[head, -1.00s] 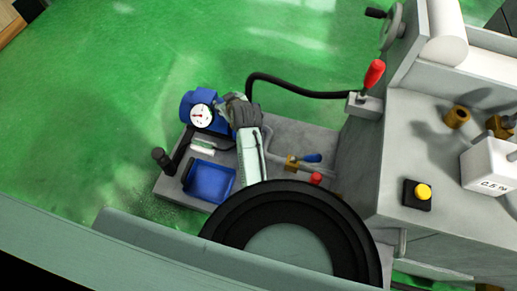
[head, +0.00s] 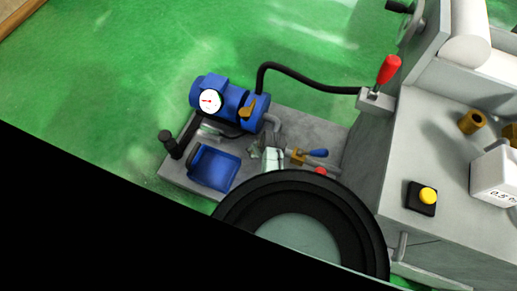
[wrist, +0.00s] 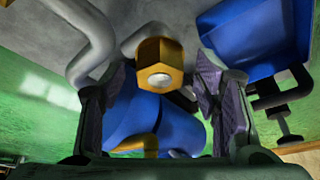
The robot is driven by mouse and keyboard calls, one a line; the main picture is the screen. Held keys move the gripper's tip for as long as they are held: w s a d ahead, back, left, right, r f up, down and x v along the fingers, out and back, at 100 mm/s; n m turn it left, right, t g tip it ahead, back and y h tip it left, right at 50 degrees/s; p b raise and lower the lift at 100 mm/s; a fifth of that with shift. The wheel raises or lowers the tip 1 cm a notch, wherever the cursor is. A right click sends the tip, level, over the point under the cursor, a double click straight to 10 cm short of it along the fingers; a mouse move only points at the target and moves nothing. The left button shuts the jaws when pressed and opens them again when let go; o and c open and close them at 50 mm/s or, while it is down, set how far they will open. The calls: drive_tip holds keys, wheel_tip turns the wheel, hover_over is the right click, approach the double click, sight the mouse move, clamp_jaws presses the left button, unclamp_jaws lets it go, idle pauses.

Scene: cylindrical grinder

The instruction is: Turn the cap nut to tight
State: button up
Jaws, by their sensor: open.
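A brass hexagonal nut (wrist: 160,62), apparently the cap nut, shows in the wrist view with a pale round spot on its end face. It sits on a grey fitting. My gripper (wrist: 165,92) is open, with one finger to the left of the nut and one to the right. I see no clear contact with either finger. In the head view my gripper (head: 267,150) is low over the grey base plate, beside a brass valve with a blue lever (head: 317,153). I cannot make out the nut there; my gripper or arm may hide it.
A blue pump (head: 232,102) with a white gauge (head: 210,101) stands behind my gripper. A blue tray (head: 213,167) lies to its left. A black hose (head: 310,84) runs to a block with a red lever (head: 388,69). The grey machine (head: 450,145) stands at right.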

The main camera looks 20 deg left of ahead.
drive_tip(key=shift+x, duration=0.8)
drive_tip(key=shift+c, duration=0.3)
drive_tip(key=c, duration=1.1)
